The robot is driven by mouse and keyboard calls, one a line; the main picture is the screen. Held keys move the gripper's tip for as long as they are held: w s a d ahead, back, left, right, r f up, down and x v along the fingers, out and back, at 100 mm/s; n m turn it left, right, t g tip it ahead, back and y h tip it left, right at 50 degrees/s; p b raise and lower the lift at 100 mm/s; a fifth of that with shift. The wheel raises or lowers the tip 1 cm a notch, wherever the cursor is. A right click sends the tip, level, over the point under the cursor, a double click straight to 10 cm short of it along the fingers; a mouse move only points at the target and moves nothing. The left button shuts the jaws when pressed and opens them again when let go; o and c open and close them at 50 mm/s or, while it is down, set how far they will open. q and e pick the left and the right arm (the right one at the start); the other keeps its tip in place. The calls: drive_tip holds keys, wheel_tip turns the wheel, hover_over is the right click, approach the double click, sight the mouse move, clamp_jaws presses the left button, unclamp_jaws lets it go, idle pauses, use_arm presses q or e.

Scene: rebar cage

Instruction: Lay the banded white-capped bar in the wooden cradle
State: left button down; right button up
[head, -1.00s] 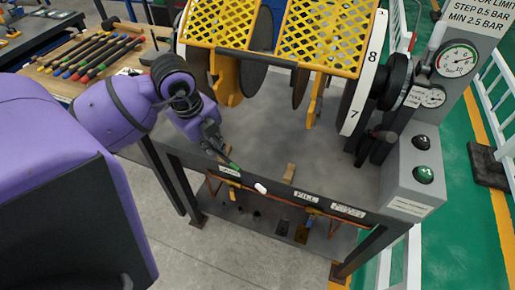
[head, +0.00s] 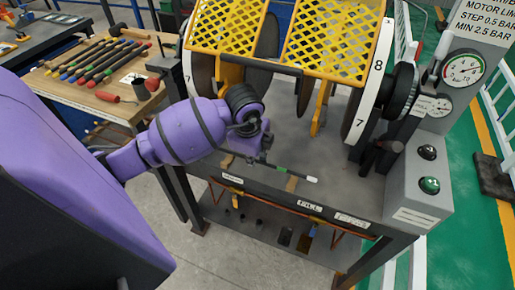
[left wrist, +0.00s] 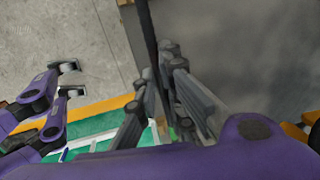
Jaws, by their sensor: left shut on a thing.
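The banded white-capped bar (head: 297,175) is dark, with a green band near its middle and a white cap at its right end. My left gripper (head: 264,159) is shut on its left part, and the bar points right and slightly down in the head view. A small wooden piece (head: 291,185), probably the cradle, sits near the front edge of the grey machine table, partly hidden behind the bar. I cannot tell how high the bar is above it. The gripper's two fingers also show in the left wrist view (left wrist: 168,105); the bar is hardly visible there.
A drum with yellow mesh guards (head: 328,38) stands behind the bar. A grey control box (head: 418,190) with buttons and gauges is at the right. A wooden bench (head: 65,92) with several banded bars is at the left. The tabletop right of the bar looks clear.

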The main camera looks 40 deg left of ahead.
sight(257, 173)
use_arm(q)
drive_tip(key=shift+w+d+f, duration=0.25)
drive_tip(key=shift+w+f, duration=0.1)
drive_tip(key=shift+f, duration=0.05)
drive_tip(key=shift+d+x, duration=0.15)
drive_tip(key=shift+x, duration=0.8)
drive_tip(key=shift+d+x, duration=0.2)
drive_tip(key=shift+x, duration=0.75)
drive_tip(key=shift+s, duration=0.15)
drive_tip(key=shift+f, duration=0.2)
drive_tip(key=c, duration=1.9)
unclamp_jaws()
drive_tip(key=shift+o, duration=0.2)
